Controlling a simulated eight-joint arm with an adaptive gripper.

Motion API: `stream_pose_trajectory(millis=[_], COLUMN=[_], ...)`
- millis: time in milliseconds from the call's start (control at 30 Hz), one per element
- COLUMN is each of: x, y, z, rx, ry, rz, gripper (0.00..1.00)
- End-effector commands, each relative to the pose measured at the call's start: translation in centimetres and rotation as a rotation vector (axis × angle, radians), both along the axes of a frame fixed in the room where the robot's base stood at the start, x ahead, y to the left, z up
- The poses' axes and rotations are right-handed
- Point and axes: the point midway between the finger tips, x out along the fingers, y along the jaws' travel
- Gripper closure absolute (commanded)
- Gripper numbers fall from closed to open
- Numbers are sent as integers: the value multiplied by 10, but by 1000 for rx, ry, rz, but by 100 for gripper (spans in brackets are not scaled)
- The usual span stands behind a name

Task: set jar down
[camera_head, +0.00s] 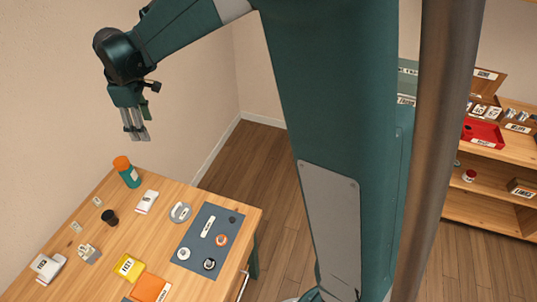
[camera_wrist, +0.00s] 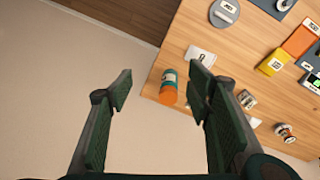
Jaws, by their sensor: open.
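A teal jar with an orange lid (camera_head: 127,171) stands upright near the far corner of the wooden table. In the wrist view the jar (camera_wrist: 169,84) shows beyond the gap between my fingers, close to the table edge. My gripper (camera_head: 138,136) is raised above the table, apart from the jar and higher than it. In the wrist view the two fingers of my gripper (camera_wrist: 163,88) are spread wide, with nothing held between them.
The wooden table (camera_head: 150,235) also bears a white packet (camera_head: 146,201), a dark cup (camera_head: 110,217), a round grey object (camera_head: 180,212), a yellow box (camera_head: 128,267) and a grey mat (camera_head: 200,262) with small parts. A shelf (camera_head: 490,208) stands at right.

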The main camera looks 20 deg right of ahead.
Motion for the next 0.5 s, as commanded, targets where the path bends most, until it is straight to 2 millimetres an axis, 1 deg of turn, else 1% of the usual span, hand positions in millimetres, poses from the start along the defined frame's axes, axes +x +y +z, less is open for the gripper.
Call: stream_pose_trajectory(millis=[33, 100, 300, 500], x=[-6, -14, -39, -65], y=[-11, -24, -60, -95], z=[8, 17, 41, 60], rx=[6, 14, 41, 69], ry=[-9, -19, -53, -87], rz=[-26, -61, -161, -260], gripper=[50, 50, 50, 50])
